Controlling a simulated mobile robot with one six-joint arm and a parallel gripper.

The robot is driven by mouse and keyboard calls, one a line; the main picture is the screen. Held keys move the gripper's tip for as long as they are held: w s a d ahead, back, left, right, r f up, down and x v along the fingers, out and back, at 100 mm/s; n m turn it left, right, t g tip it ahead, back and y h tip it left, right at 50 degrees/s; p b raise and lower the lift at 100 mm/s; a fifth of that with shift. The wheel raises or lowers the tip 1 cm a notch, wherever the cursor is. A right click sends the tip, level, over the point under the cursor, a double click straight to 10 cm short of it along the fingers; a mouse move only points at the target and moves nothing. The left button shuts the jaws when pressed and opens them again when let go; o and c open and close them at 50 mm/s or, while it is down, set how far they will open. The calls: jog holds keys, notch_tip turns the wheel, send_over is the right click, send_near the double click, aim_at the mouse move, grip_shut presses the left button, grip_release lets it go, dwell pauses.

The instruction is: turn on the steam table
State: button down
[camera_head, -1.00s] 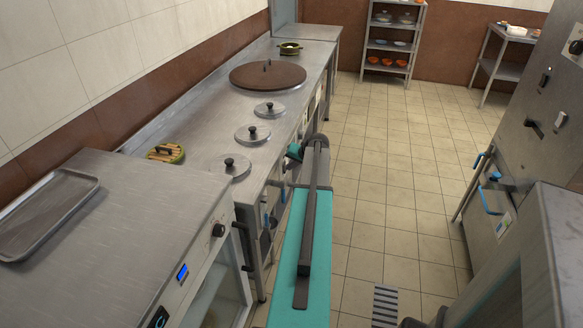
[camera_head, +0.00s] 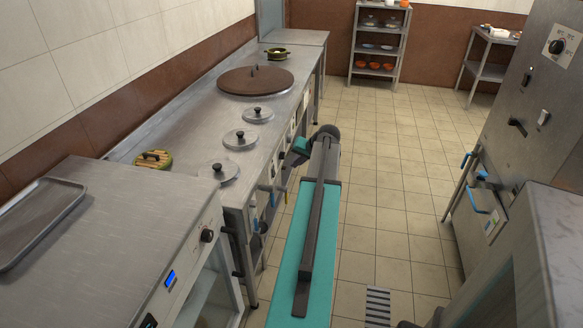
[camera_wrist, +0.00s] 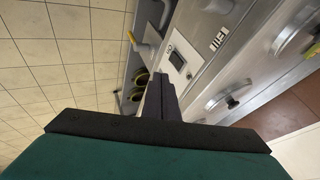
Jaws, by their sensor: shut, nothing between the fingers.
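The steam table seems to be the long steel counter (camera_head: 190,140) along the left wall, with several round steel lids (camera_head: 240,139) and a large brown lid (camera_head: 255,80) on top. Its front face carries small controls and handles, too small to read in the head view. My gripper's fingers are together and empty. They overlap the panel's lower edge in the picture; I cannot tell whether they touch it.
A steel cabinet (camera_head: 110,225) with a knob (camera_head: 207,235) and a blue display stands at the near left, a tray (camera_head: 40,220) on it. A tall steel unit (camera_head: 535,90) with knobs stands at the right. A shelf rack (camera_head: 381,45) stands at the back.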

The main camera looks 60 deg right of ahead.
jog(key=shift+v, duration=0.9)
jog(key=shift+f+b, duration=0.1)
jog(key=shift+b, duration=0.2)
jog(key=f+b, duration=0.1)
jog(key=b, duration=0.1)
jog(key=shift+g+b, duration=0.3)
jog(key=shift+b, duration=0.1)
jog(key=shift+s, duration=0.1)
